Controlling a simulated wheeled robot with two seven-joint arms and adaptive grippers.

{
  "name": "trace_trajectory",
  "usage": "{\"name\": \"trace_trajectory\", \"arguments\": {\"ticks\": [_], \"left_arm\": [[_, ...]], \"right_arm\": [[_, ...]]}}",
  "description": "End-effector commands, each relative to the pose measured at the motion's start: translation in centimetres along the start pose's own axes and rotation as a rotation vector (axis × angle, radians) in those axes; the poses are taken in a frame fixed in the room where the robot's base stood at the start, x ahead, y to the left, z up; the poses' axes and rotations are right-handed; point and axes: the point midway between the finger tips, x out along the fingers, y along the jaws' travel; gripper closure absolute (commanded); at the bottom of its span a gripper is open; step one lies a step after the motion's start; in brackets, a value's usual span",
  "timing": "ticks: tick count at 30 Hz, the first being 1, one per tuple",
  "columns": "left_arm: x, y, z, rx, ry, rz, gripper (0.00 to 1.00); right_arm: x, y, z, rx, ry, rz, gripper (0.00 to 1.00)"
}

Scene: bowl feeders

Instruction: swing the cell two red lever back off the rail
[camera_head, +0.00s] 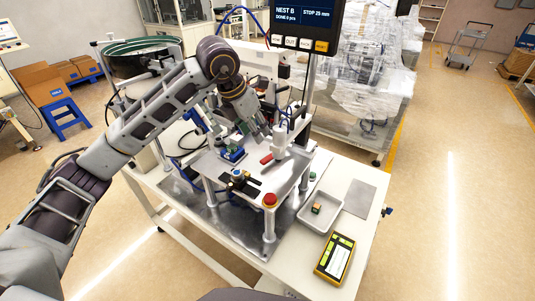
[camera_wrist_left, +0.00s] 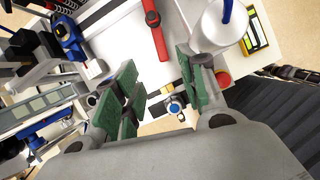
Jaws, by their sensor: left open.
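A red lever (camera_head: 266,158) lies on the raised metal plate (camera_head: 215,168) in the head view, just left of a white cylinder (camera_head: 281,138). In the left wrist view the red lever (camera_wrist_left: 156,30) runs up from near the middle toward the top edge. My left gripper (camera_head: 254,137) comes down over the plate from behind and left of the lever. In the wrist view its two green-padded fingers (camera_wrist_left: 158,88) are apart with nothing between them, and the lever lies beyond them, not touched. I cannot tell which cell the lever belongs to. My right gripper is not in view.
The white cylinder (camera_wrist_left: 214,30) stands close to the right finger in the wrist view. A red button (camera_head: 270,200) is at the plate's front corner. A grey tray (camera_head: 307,221) with a small part and a yellow handheld device (camera_head: 336,259) lie on the table. A display (camera_head: 303,22) hangs behind.

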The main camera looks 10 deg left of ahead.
Motion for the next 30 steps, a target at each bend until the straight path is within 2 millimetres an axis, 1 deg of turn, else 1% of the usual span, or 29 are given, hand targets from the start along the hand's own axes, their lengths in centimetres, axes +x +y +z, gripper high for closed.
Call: {"name": "trace_trajectory", "arguments": {"ticks": [5,11,30], "left_arm": [[0.6,0.0,0.0,0.000,0.002,-0.001,0.59],[2.4,0.0,0.0,-0.001,0.002,-0.002,0.59],[10.6,-0.1,0.0,-0.001,0.002,-0.002,0.59]], "right_arm": [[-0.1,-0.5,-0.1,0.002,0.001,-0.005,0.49],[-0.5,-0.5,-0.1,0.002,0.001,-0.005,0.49],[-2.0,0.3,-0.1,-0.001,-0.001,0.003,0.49]]}}
